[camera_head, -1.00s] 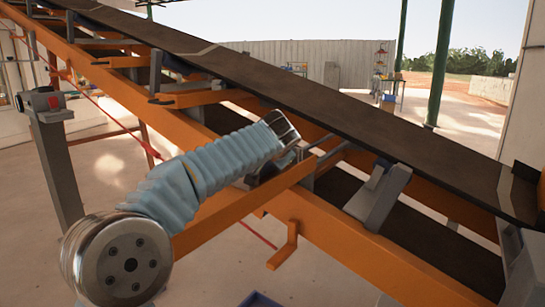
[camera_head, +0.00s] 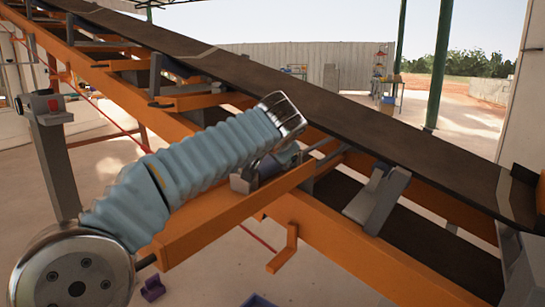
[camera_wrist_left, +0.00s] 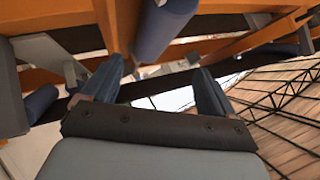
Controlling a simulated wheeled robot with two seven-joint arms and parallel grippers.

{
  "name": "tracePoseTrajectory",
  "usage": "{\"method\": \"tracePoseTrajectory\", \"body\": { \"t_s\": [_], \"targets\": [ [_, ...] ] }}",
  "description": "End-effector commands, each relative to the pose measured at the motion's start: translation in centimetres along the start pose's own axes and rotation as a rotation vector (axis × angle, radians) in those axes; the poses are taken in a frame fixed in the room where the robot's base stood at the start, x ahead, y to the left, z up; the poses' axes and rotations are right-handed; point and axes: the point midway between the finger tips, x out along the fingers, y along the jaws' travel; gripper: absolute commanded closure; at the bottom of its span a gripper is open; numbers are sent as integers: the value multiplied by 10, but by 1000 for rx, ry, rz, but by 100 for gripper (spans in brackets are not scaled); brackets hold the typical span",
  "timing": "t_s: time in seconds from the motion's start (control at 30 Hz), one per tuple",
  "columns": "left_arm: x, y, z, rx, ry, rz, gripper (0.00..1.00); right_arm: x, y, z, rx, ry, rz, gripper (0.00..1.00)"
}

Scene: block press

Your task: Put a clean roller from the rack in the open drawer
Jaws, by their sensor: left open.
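My left arm reaches in from the lower left in the head view, in a blue sleeve, up to the orange conveyor frame. Its gripper fingers are largely hidden there behind the metal wrist end. In the left wrist view my left gripper (camera_wrist_left: 158,88) is open, with two blue-grey fingers apart and nothing between their tips. A blue-grey roller (camera_wrist_left: 165,27) shows just beyond them, under the conveyor. Another dark blue roller (camera_wrist_left: 38,103) is at the left of that view. I cannot tell whether either is clean. No rack or open drawer can be made out. My right gripper is not in view.
The black conveyor belt (camera_head: 330,105) slopes down to the right on its orange frame (camera_head: 340,245), close to my left arm. A grey post (camera_head: 55,165) stands at left. A purple object (camera_head: 152,289) and a blue edge (camera_head: 258,300) show low down.

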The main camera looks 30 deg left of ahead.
Motion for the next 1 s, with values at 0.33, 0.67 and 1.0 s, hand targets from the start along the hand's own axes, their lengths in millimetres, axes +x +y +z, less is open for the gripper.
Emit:
{"method": "tracePoseTrajectory", "body": {
  "t_s": [0.33, 0.67, 1.0],
  "targets": [
    [-47, 0, 0, 0, 0, -1, 12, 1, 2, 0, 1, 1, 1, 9],
    [-48, -1, 0, 0, -1, -2, 12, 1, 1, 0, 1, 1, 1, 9],
    [-48, -1, 0, -1, -1, -2, 12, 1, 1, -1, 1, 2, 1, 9]
  ]
}}
